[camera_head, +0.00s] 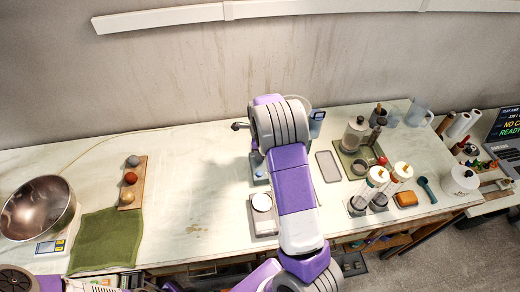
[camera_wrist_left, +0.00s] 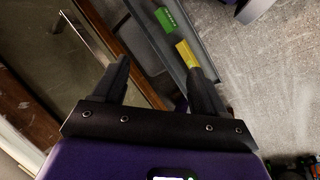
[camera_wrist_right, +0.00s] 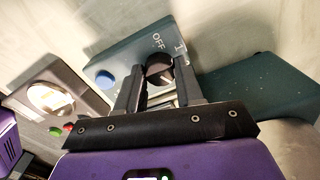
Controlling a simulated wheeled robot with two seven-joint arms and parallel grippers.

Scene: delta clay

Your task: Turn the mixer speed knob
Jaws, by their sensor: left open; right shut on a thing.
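The black speed knob (camera_wrist_right: 158,72) is on a blue-grey control box (camera_wrist_right: 128,53) in the right wrist view, with the white marks "OFF" and "1" beside it. My right gripper (camera_wrist_right: 160,81) is shut on the knob, one finger on each side. The fingers hide part of the knob and its lower marks. In the head view my right arm covers most of the mixer; only the edge of its blue-grey box (camera_head: 259,172) shows. My left gripper (camera_wrist_left: 160,72) is open and empty in the left wrist view, away from the knob.
A blue button (camera_wrist_right: 105,78) is close to my right gripper's left finger. A steel bowl (camera_head: 38,207), a green cloth (camera_head: 106,240) and a board with several balls (camera_head: 133,183) are at the left. Jars and bottles crowd the right. The bench between cloth and mixer is clear.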

